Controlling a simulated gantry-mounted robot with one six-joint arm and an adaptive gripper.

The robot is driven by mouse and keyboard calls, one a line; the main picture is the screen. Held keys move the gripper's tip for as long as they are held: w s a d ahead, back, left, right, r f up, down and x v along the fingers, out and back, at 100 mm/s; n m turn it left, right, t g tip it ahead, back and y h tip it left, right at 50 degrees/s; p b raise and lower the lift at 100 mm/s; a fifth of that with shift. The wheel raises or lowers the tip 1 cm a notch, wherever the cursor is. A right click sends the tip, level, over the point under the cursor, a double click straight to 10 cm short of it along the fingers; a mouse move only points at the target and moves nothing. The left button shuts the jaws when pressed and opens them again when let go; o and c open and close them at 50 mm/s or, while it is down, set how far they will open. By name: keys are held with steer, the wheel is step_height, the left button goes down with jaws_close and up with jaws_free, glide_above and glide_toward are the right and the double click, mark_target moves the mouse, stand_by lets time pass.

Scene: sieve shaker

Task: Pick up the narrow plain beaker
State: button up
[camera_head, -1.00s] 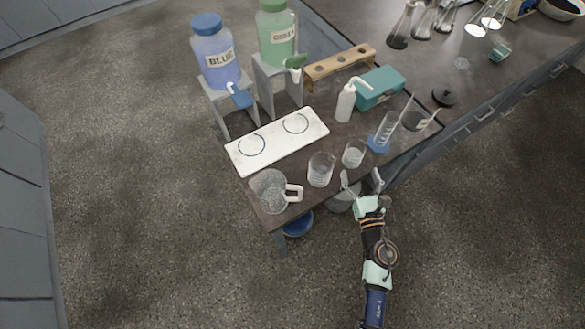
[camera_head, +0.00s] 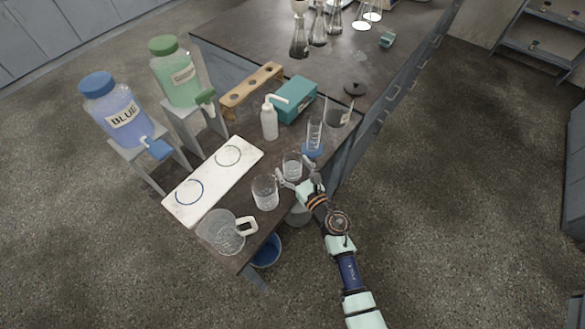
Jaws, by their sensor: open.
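Two plain glass beakers stand near the front edge of the dark bench. The smaller, narrower one (camera_head: 292,165) is right of the wider one (camera_head: 265,192). My gripper (camera_head: 298,179) is open, with its fingers pointing at the narrow beaker from the front edge. The left fingertip is near the gap between the two beakers, and the right one is to the narrow beaker's right. I cannot tell whether either finger touches glass.
A handled glass jug (camera_head: 222,234) stands at the bench corner. Behind the beakers are a white board (camera_head: 205,185) and a wash bottle (camera_head: 269,121). A measuring cylinder (camera_head: 314,135) on a blue base and another glass vessel (camera_head: 338,117) stand to the right.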

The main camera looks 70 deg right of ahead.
steer(key=shift+c, duration=0.2)
steer(key=c, duration=1.3)
steer(key=shift+r, duration=0.15)
steer(key=shift+c, duration=0.2)
step_height(320, 180, up, 20)
steer(key=p, duration=1.5)
